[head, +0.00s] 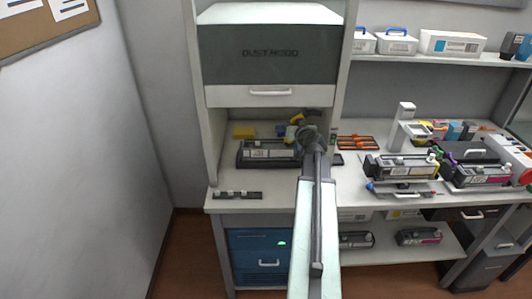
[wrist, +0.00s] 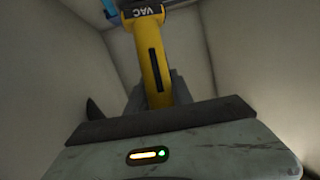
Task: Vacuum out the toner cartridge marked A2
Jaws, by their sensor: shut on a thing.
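A dark toner cartridge (head: 268,151) with a pale label lies under the dust hood (head: 270,55), on the bench. Its marking is too small to read. My gripper (head: 306,129) is inside the hood opening, at the right, above and beside the cartridge's right end. It is shut on a yellow vacuum tool (wrist: 154,62) marked VAC, which stands up from the jaws in the wrist view. The tool also shows as a small yellow piece in the head view (head: 297,118). I cannot tell whether its nozzle touches the cartridge. The wrist view shows no cartridge.
A yellow block (head: 244,132) sits at the back left of the hood. A dark rack (head: 237,195) lies at the bench's front edge. Right of the hood are an orange-and-black tray (head: 357,142) and a cartridge with a yellow stripe (head: 402,167). The hood's side walls bound the space.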

